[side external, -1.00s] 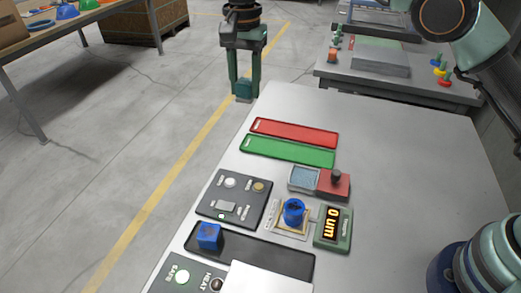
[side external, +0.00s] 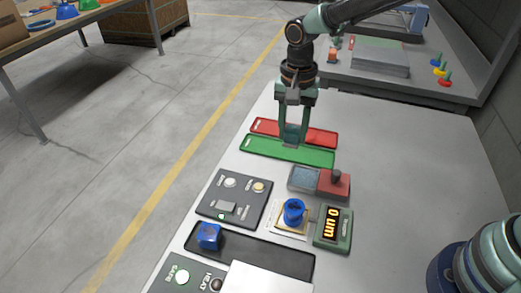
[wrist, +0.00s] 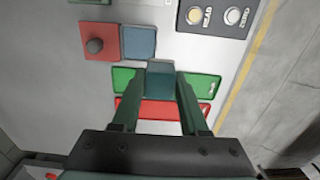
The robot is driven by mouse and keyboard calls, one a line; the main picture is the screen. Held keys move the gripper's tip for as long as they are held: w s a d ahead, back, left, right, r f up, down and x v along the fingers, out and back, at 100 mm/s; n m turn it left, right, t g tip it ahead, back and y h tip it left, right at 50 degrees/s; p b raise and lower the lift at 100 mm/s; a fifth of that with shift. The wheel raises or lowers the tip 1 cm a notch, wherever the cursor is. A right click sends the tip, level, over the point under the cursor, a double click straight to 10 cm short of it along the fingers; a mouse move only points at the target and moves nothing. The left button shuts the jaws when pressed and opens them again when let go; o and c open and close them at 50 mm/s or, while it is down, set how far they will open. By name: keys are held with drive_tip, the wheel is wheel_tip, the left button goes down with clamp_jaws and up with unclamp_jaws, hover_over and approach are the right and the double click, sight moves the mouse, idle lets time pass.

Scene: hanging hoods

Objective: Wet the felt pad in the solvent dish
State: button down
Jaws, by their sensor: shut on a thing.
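My gripper (side external: 292,140) is shut on a teal-grey block, which I take to be the felt pad (wrist: 161,78). It holds the pad over the green tray, on the side toward the dish; the height above the table is hard to judge. The fingers also show in the wrist view (wrist: 160,92), one on each side of the pad. The solvent dish (side external: 304,178), square with a blue-grey inside, sits on the table apart from the pad. It also shows in the wrist view (wrist: 139,42), just beyond the pad and slightly left. The pad's underside is hidden.
A red block with a dark knob (side external: 334,184) adjoins the dish. Green (side external: 262,149) and red (side external: 315,138) trays lie beneath my gripper. A blue cube (side external: 208,236) is in a black tray.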

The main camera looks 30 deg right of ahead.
sight(304, 178)
drive_tip(key=shift+s+d+f, duration=0.35)
drive_tip(key=shift+s+f, duration=0.25)
drive_tip(key=shift+f, duration=0.8)
drive_tip(key=shift+s+d+f, duration=0.4)
drive_tip(key=shift+s+f, duration=0.25)
drive_tip(key=shift+f, duration=0.7)
drive_tip(key=shift+s+d+f, duration=0.35)
drive_tip(key=shift+s+f, duration=0.25)
drive_tip(key=shift+f, duration=0.8)
drive_tip(key=shift+f, duration=0.6)
wheel_tip(304, 178, up, 7)
drive_tip(key=shift+r, duration=0.1)
idle(0.3)
